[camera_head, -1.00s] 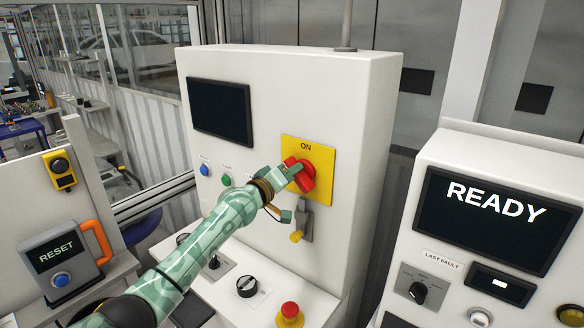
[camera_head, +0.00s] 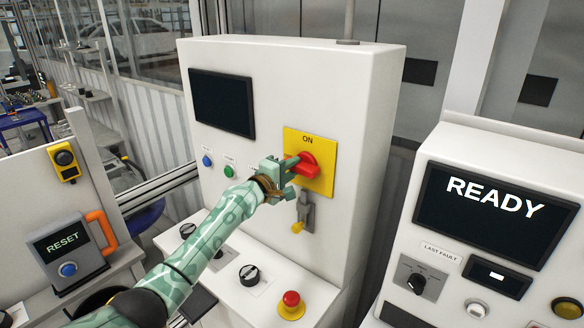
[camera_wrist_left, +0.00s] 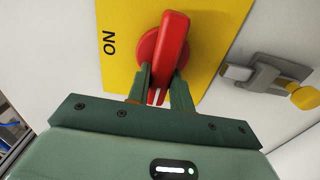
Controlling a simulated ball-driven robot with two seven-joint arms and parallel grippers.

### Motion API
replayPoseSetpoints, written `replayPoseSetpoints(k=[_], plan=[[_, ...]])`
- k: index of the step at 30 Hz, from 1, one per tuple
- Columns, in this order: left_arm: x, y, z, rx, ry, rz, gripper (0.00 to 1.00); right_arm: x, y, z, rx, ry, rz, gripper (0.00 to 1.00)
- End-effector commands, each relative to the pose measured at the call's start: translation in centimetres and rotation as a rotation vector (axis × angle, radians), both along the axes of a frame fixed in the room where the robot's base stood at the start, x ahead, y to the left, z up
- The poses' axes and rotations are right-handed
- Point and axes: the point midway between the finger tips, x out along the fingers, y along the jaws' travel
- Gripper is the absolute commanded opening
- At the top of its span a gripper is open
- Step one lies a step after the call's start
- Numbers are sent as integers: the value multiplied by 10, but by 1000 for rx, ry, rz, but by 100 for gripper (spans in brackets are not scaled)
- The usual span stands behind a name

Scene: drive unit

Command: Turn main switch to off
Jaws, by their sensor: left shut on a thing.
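The main switch is a red rotary handle (camera_head: 309,166) on a yellow plate (camera_head: 322,183) marked ON at its top, on the white cabinet's front. Its grip lies roughly crosswise to the upright ON label, with its end toward my left gripper (camera_head: 287,168). In the left wrist view the red handle (camera_wrist_left: 171,45) points down between the two green fingers (camera_wrist_left: 158,92). They are shut on its near end, which they partly hide. The yellow plate (camera_wrist_left: 122,68) also shows there, with the ON label on its side. My right gripper is not in view.
A grey latch with a yellow knob (camera_head: 297,227) sits just below the plate. A red mushroom button (camera_head: 291,299) and black knobs (camera_head: 249,275) are on the ledge below. A panel screen reading READY (camera_head: 492,197) stands at right, a RESET box (camera_head: 67,257) at left.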

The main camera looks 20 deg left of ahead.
Motion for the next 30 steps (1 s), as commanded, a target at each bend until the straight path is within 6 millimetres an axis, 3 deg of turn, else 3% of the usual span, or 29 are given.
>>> replayPoseSetpoints(k=[16,17,19,30], plan=[[0,1,-1,-22,9,1,0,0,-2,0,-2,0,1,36],[0,1,-1,-22,9,1,27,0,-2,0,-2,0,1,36],[0,1,-1,-22,9,1,44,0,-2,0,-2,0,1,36],[-6,3,0,-21,9,1,44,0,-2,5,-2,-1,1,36]])
